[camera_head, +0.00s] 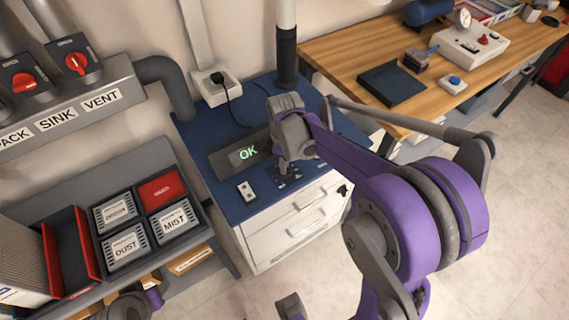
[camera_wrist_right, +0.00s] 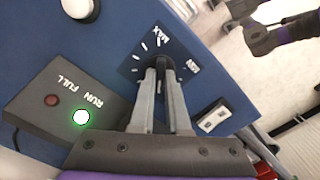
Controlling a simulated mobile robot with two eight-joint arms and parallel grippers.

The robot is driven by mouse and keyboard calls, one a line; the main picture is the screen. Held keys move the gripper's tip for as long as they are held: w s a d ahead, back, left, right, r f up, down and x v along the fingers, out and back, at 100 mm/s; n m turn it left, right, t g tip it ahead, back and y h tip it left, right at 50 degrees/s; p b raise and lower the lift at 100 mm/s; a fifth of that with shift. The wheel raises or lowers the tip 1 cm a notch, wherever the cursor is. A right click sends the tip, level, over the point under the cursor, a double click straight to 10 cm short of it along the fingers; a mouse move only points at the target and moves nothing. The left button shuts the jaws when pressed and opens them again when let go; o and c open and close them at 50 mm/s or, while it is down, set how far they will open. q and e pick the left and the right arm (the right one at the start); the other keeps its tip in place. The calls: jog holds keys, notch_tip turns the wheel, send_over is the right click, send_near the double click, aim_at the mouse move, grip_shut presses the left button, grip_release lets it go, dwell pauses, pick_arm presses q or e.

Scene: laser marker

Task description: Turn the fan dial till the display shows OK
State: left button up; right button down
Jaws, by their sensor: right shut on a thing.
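The fan dial (camera_wrist_right: 163,66) is a dark knob on a dark plate with white tick marks and the words MAX and MIN, on the blue bench top. My right gripper (camera_wrist_right: 161,78) is shut on the dial, its two grey fingers on either side. In the head view the right gripper (camera_head: 290,168) comes down on the bench and hides most of the dial.
A dark box carries a lit green RUN lamp (camera_wrist_right: 81,117) and an unlit red FULL lamp (camera_wrist_right: 51,100). A small switch plate (camera_head: 246,191) lies at the bench front. Labelled bins (camera_head: 125,245) stand left; a wooden table (camera_head: 350,50) stands right.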

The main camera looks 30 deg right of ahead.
jog(key=c, duration=0.9)
grip_release()
notch_tip(320, 180, up, 11)
jog(key=shift+p, duration=0.45)
jog(key=shift+f, duration=0.1)
